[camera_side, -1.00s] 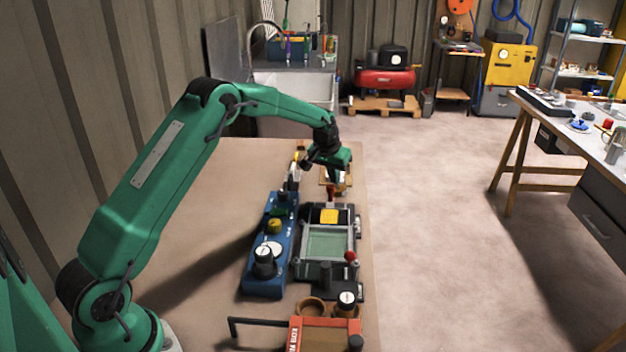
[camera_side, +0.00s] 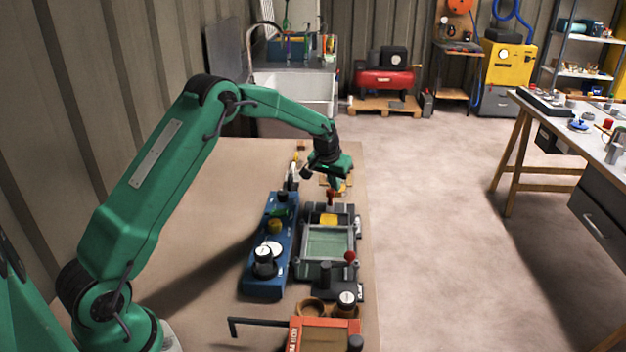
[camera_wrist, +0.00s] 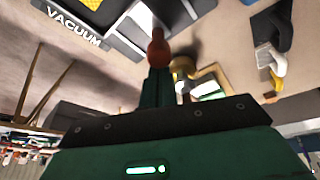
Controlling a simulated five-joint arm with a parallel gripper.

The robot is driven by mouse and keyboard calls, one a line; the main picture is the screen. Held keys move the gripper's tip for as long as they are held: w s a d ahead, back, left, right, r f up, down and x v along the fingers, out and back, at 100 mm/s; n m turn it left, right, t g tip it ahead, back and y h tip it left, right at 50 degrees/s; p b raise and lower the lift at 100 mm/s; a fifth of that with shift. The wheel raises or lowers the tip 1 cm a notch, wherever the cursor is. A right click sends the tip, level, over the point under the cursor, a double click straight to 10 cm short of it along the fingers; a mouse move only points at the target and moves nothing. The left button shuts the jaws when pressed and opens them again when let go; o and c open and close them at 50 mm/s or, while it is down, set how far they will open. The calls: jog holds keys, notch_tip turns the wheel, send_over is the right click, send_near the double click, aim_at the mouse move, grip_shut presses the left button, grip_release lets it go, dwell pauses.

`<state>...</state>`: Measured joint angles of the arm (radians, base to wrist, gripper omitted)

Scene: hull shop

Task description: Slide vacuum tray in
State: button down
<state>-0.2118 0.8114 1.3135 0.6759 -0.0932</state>
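The dark vacuum tray, lettered VACUUM (camera_wrist: 76,27), shows at the upper left of the wrist view, with a yellow patch (camera_wrist: 93,3). In the side view the yellow patch (camera_side: 328,219) sits at the far end of a grey housing (camera_side: 325,267) with a pale green recess. My gripper (camera_side: 332,196) is just beyond that far end, pointing down. I cannot tell whether the tip touches the tray.
A blue unit with knobs (camera_side: 266,270) stands close left of the housing. A red-knobbed lever (camera_side: 350,257) and an orange box (camera_side: 324,335) are nearer the camera. A tan framed piece (camera_wrist: 207,74) lies beside my fingers. The bench's left part is clear.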

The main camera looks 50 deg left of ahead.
jog(key=s+d, duration=0.7)
jog(key=s, duration=0.1)
jog(key=shift+d+f, duration=0.1)
jog(key=shift+d, duration=0.3)
jog(key=shift+s, duration=0.1)
jog(key=w+v, duration=0.1)
jog(key=v, duration=0.9)
jog(key=shift+r, duration=0.2)
jog(key=shift+s, duration=0.1)
jog(key=s+d+r+m, duration=0.25)
jog(key=s+r, duration=0.75)
jog(key=s, duration=0.5)
jog(key=s+d+m+t, duration=0.1)
jog(key=s+d, duration=0.1)
jog(key=s, duration=1.2)
jog(key=shift+d+f+t+h, duration=0.2)
jog(key=shift+f+t+h, duration=0.1)
jog(key=shift+h, duration=0.1)
